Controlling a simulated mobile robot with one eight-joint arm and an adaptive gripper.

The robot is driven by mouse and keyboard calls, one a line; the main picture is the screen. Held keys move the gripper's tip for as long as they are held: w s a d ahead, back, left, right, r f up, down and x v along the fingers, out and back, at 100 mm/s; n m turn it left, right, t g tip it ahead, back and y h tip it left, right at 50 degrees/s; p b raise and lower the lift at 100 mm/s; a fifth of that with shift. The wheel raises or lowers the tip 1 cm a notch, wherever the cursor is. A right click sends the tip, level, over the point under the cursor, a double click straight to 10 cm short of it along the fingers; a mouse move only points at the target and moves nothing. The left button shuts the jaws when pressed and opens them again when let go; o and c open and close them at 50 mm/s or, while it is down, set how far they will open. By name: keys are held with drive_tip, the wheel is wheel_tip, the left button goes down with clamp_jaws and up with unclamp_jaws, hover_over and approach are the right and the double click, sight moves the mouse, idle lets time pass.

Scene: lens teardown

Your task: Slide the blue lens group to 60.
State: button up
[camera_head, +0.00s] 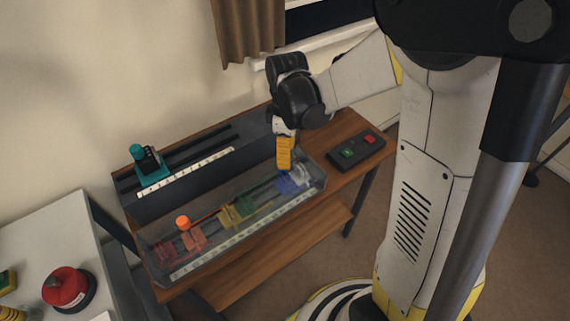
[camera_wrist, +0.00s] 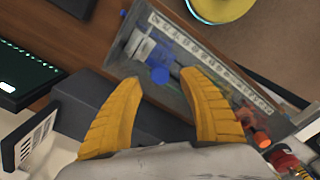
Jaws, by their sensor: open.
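The blue lens group (camera_head: 290,184) sits at the right end of the clear-walled case (camera_head: 318,190). My gripper (camera_head: 285,168) has yellow fingers and is over the case's right end, close to the blue group; contact cannot be told. In the wrist view my gripper (camera_wrist: 162,80) is open with nothing between its fingers. A white scale strip (camera_head: 235,243) runs along the case's front; it also shows in the wrist view (camera_wrist: 205,52), its numbers too small to read.
Yellow-green (camera_head: 238,212), orange (camera_head: 193,238) and red (camera_head: 164,252) groups stand left of the blue one in the case. Behind is a dark rail unit with a teal piece (camera_head: 148,163). A button box (camera_head: 355,150) lies right on the wooden table (camera_head: 338,130).

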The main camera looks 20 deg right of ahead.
wheel_tip(320, 180, down, 5)
drive_tip(key=shift+r+b, duration=0.1)
drive_tip(key=shift+b, duration=0.6)
drive_tip(key=shift+c, duration=0.4)
clamp_jaws()
